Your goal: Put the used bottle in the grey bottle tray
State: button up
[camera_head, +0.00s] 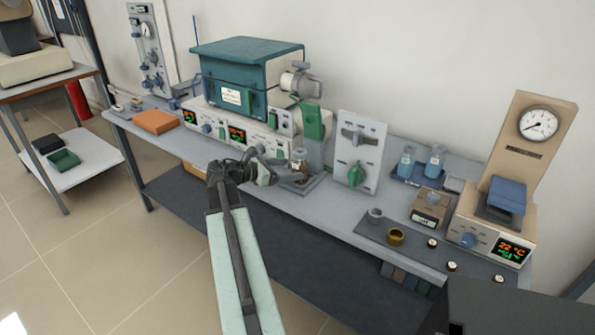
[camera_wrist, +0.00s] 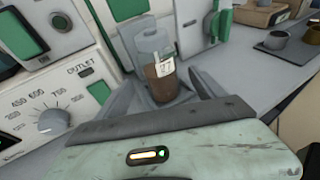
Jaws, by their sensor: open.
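The used bottle, with brown contents and a small white label (camera_wrist: 163,82), stands upright at the outlet station in the wrist view. In the head view the bottle (camera_head: 298,168) is small, just right of my gripper (camera_head: 268,168). My gripper is open, and in the wrist view its fingers (camera_wrist: 158,100) point at the bottle, one on each side of its lower part. I cannot tell whether either finger touches it. A dark grey-blue bottle tray (camera_head: 418,181) holding two bottles with blue liquid (camera_head: 406,163) lies further right on the bench.
The teal furnace (camera_head: 240,75) and its control panel stand behind and left of my gripper. A white panel with a green knob (camera_head: 357,155) stands between the bottle and the tray. A dark mat (camera_head: 410,245) with small pots and a gauge stand (camera_head: 538,140) are at the right.

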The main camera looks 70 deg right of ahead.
aim_at(299, 168)
jog(key=b+x, duration=0.1)
jog(key=x, duration=0.4)
jog(key=shift+f+b, duration=0.1)
jog(key=shift+b, duration=0.2)
grip_shut()
